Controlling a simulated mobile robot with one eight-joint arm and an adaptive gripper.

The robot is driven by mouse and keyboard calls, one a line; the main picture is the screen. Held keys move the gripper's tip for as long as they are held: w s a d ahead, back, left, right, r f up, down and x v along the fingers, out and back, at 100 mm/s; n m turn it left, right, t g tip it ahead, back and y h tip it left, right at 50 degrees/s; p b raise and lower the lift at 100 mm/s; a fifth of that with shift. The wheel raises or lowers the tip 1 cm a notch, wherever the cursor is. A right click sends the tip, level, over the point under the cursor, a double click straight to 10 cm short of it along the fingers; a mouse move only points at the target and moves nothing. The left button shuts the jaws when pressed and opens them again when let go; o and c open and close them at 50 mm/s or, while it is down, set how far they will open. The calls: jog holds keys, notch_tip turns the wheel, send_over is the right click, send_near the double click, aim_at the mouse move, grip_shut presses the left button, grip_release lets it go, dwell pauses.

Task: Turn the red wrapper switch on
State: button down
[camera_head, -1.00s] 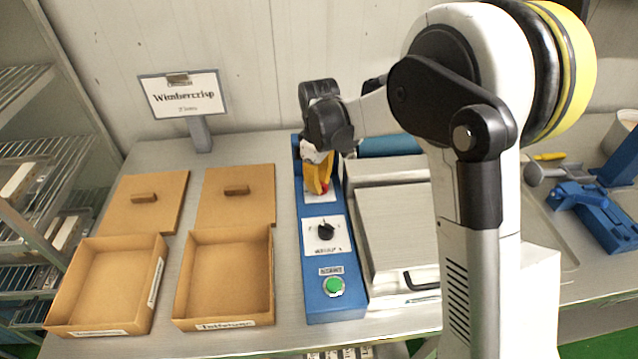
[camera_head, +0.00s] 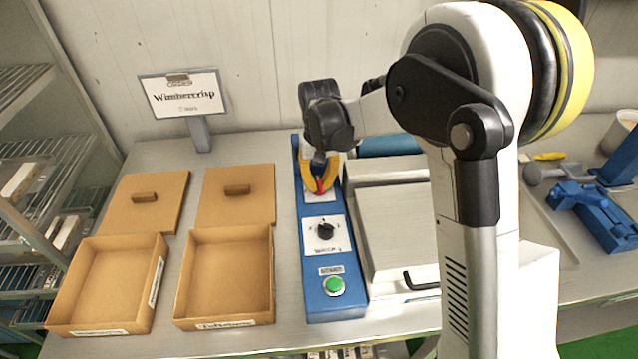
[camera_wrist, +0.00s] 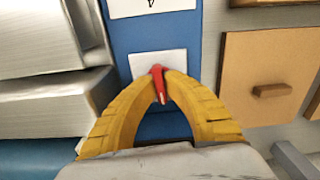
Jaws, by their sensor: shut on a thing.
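The red wrapper switch (camera_head: 320,186) is a small red lever on a white plate near the far end of the blue control panel (camera_head: 334,262). My gripper (camera_head: 319,190) points down at it with its yellow fingers. In the wrist view, the fingertips of my gripper (camera_wrist: 160,72) are closed around the red switch (camera_wrist: 158,86), one finger on each side. The lever slants slightly in that view. Its base is partly hidden by the fingertips.
A black knob (camera_head: 325,231) and a green button (camera_head: 334,286) sit nearer on the panel. Open cardboard boxes (camera_head: 182,317) and lids (camera_head: 236,190) lie to the left. A pale machine (camera_head: 395,225) stands close on the right. A sign (camera_head: 184,95) stands behind.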

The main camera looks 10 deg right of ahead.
aim_at(319, 182)
jog(key=shift+m, duration=0.6)
jog(key=c, duration=1.5)
grip_release()
notch_tip(319, 182, up, 12)
